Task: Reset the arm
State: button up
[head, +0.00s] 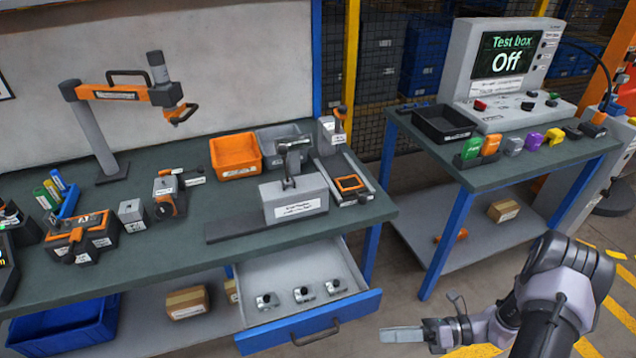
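My arm reaches in from the lower right, beside the two benches. My gripper (402,334) points left over the floor, just right of the open drawer's front. It is seen from the side, and the frame does not show whether its fingers are apart. No object shows in it. An orange and grey jointed arm device (118,93) stands on the left workbench, with a grey post, a black handle on top and an orange tip hanging at its right end.
The left workbench (200,225) holds bins, tools and a grey block fixture. Its drawer (308,337) is pulled out, with three metal parts inside. The right table (485,175) carries a test box (495,70) reading "Off", a black tray and several coloured blocks.

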notch_tip(320, 180, up, 12)
jog(key=w+a+n+g+h, duration=0.1)
jog(key=a+n+g+h, duration=0.2)
jog(key=n+h, duration=0.35)
jog(key=s+a+r+n+t+h, duration=0.3)
jog(key=s+r+n, duration=0.2)
jog(key=r+n, duration=0.4)
jog(key=s+a+r+n+t+h, duration=0.3)
jog(key=s+r+n, duration=0.3)
jog(key=r+n, duration=0.4)
jog(key=shift+a+r+t+h, duration=0.3)
jog(key=shift+r+t+h, duration=0.3)
jog(key=shift+r+h, duration=0.2)
